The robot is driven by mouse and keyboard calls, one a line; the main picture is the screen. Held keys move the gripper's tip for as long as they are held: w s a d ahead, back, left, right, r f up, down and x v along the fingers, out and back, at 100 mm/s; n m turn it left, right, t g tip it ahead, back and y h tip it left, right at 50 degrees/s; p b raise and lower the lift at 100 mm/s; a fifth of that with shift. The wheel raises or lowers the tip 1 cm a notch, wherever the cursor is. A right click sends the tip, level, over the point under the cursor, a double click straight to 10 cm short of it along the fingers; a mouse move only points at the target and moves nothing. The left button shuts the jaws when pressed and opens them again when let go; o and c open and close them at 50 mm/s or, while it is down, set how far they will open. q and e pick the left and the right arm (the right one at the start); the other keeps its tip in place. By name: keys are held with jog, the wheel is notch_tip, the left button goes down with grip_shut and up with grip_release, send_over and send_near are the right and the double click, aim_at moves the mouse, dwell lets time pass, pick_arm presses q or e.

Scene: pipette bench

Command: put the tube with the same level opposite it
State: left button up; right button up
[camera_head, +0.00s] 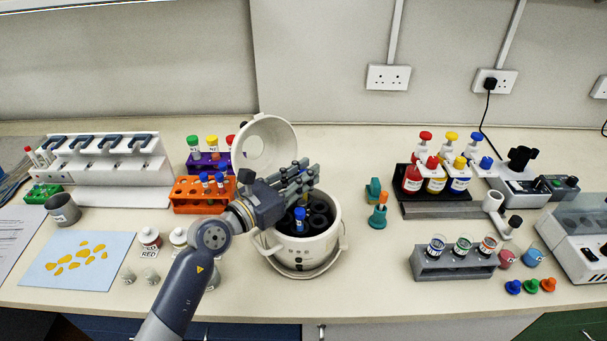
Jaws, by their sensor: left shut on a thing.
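The white centrifuge (333,243) stands open at the middle of the bench, its round lid (284,137) raised behind. Black tube holders (319,221) show in its bowl. A blue-capped tube (300,214) shows upright at the left of the bowl. My left gripper (305,178) is over the back of the bowl, shut on a tube that its fingers mostly hide. Liquid levels are too small to tell. My right gripper is not in view.
A purple rack (197,165) with coloured-capped tubes stands behind the orange rack. A teal stand (377,218) with an orange top is right of the centrifuge. A grey block (453,264) with small cups stands farther right. The bench front between centrifuge and grey block is clear.

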pick_arm(q)
jog(key=shift+f, duration=0.15)
jog(key=shift+f+b, duration=0.6)
jog(key=shift+f, duration=0.05)
jog(key=o, duration=0.9)
notch_tip(320, 180, up, 10)
jog(key=shift+r, duration=0.1)
